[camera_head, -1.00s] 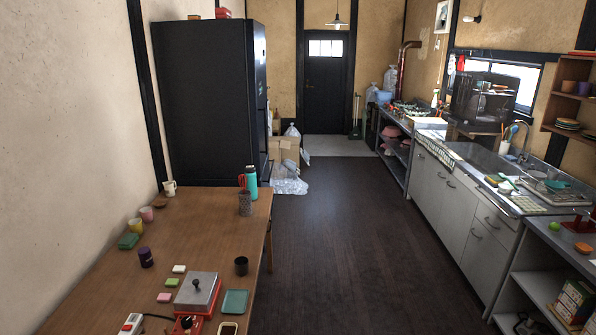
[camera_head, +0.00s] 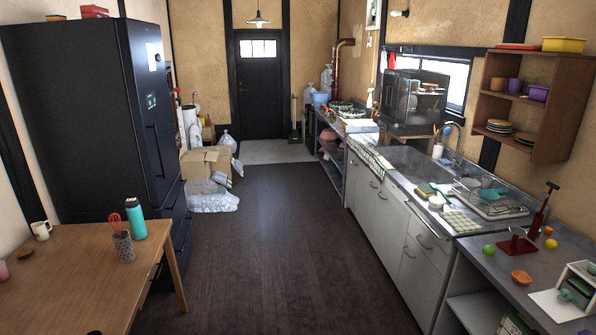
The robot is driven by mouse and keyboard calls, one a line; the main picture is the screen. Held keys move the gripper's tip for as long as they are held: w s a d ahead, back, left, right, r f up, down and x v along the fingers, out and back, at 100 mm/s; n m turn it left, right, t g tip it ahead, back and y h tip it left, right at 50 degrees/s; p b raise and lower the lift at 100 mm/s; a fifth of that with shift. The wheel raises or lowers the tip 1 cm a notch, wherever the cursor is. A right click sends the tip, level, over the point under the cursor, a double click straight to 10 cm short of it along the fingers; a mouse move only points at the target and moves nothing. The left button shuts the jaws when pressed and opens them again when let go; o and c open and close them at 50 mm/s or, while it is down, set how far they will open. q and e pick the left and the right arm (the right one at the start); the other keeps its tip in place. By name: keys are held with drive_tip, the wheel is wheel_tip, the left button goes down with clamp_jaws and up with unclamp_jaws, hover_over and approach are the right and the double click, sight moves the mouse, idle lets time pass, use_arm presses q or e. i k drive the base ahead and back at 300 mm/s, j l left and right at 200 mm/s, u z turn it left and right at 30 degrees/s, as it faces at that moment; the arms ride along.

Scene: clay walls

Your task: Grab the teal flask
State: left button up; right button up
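The teal flask (camera_head: 136,220) stands upright on the wooden table (camera_head: 72,262) at the lower left, near the table's far right corner. It has a dark cap with a loop. A dark patterned utensil holder (camera_head: 123,246) with a red whisk (camera_head: 115,222) stands just in front of it and to its left. Neither of my grippers shows in the head view.
A white mug (camera_head: 41,230) and a brown coaster (camera_head: 26,254) are on the table's left part. A tall black fridge (camera_head: 80,110) stands behind the table. The dark wooden floor (camera_head: 270,250) is clear between the table and the kitchen counter (camera_head: 400,240). Cardboard boxes (camera_head: 205,162) and plastic bags lie beyond the fridge.

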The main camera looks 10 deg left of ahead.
sight(133, 210)
drive_tip(key=i+u, duration=0.3)
drive_tip(key=i, duration=0.4)
drive_tip(key=i+l+u, duration=0.1)
drive_tip(key=i+u, duration=0.25)
drive_tip(key=i, duration=0.3)
drive_tip(key=i+j+u, duration=0.1)
drive_tip(key=i+u, duration=0.3)
drive_tip(key=i+l+u, duration=0.1)
drive_tip(key=i+u, duration=0.35)
drive_tip(key=i+l+u, duration=0.2)
drive_tip(key=i+u, duration=0.2)
drive_tip(key=i, duration=0.1)
